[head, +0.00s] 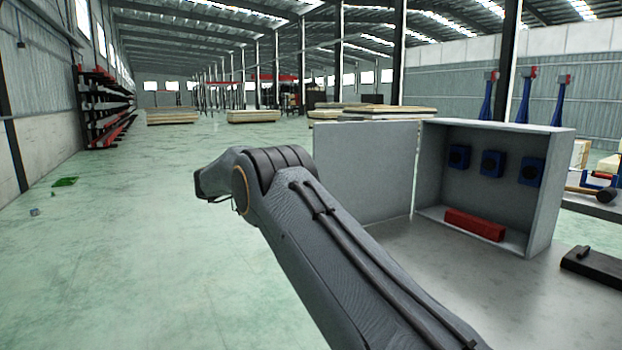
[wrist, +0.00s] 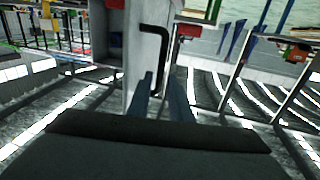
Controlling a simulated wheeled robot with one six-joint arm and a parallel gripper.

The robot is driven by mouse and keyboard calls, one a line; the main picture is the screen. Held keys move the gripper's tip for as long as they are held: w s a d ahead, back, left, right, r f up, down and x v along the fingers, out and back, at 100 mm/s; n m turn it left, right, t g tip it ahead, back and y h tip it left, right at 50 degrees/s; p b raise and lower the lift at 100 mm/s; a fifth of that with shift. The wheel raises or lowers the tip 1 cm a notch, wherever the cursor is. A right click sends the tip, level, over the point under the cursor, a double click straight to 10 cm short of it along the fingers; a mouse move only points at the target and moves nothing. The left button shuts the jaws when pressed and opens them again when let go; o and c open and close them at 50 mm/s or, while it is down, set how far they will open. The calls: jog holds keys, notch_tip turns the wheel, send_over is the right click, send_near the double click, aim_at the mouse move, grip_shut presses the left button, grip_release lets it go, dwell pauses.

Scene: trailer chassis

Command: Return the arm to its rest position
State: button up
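My arm (head: 330,240) reaches forward across the head view, and its far end bends down to the left. My gripper is hidden in the head view. In the wrist view my gripper (wrist: 162,88) shows two narrow blue-grey fingers close together. A black L-shaped bar (wrist: 157,36), like a hex key, runs down between the fingers and seems to be held there. Its bent end sticks out past the fingertips.
An open grey cabinet (head: 541,200) stands on a grey table (head: 470,275) at the right, with blue blocks (head: 491,163) and a red block (head: 474,224) inside. A black block (head: 597,266) lies on the table. The green floor (head: 140,250) at the left is mostly clear.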

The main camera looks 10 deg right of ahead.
jog(key=shift+a, duration=0.45)
